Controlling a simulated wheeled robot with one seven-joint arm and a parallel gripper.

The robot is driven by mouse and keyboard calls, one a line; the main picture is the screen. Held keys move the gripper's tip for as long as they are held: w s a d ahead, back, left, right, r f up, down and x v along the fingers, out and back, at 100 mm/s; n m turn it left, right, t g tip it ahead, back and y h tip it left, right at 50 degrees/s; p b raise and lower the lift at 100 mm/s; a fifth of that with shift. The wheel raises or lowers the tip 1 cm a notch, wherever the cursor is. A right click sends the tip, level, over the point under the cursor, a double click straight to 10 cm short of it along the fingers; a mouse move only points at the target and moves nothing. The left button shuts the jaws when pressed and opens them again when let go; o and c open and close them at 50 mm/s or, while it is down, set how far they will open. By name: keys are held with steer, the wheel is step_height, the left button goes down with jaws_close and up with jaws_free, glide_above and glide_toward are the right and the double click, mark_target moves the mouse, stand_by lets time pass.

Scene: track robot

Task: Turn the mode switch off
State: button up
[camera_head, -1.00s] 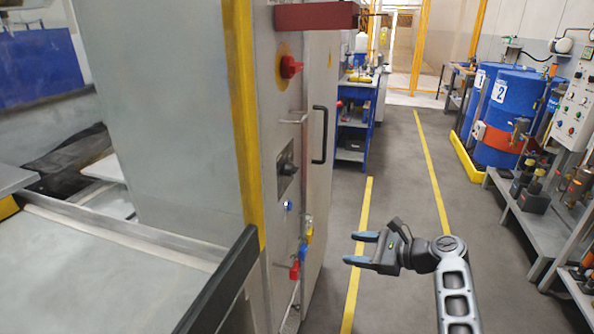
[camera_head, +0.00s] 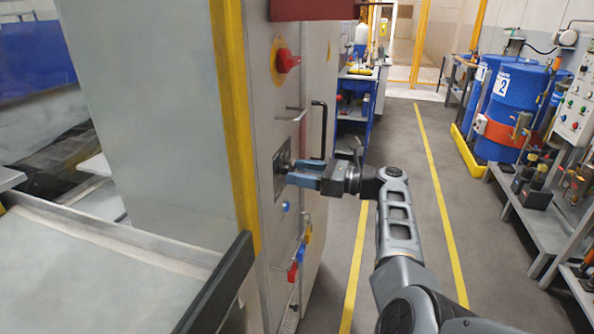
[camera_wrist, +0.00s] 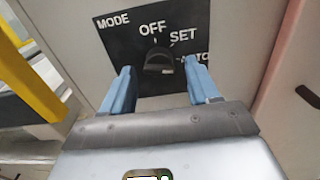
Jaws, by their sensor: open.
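The mode switch (camera_wrist: 158,60) is a dark knob on a black plate (camera_wrist: 120,50) marked MODE, OFF, SET and a partly hidden AUTO. In the wrist view it lies between and just beyond the two blue fingertips. I cannot clearly tell which label the knob points to. In the head view the switch (camera_head: 282,165) is on the grey cabinet's side face, at the fingertips. My gripper (camera_head: 288,170) is open, its fingers pointing at the plate; it also shows in the wrist view (camera_wrist: 160,82). I see no clear contact with the knob.
A black door handle (camera_head: 322,128) is beyond. The floor aisle on the right is free.

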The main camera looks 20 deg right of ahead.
steer(key=shift+w+a, duration=0.4)
steer(key=shift+a, duration=0.15)
steer(key=c, duration=1)
steer(key=shift+o, duration=0.2)
steer(key=shift+f+n, duration=0.1)
steer(key=shift+n, duration=0.2)
steer(key=n+b, duration=1.6)
steer(key=n, duration=0.3)
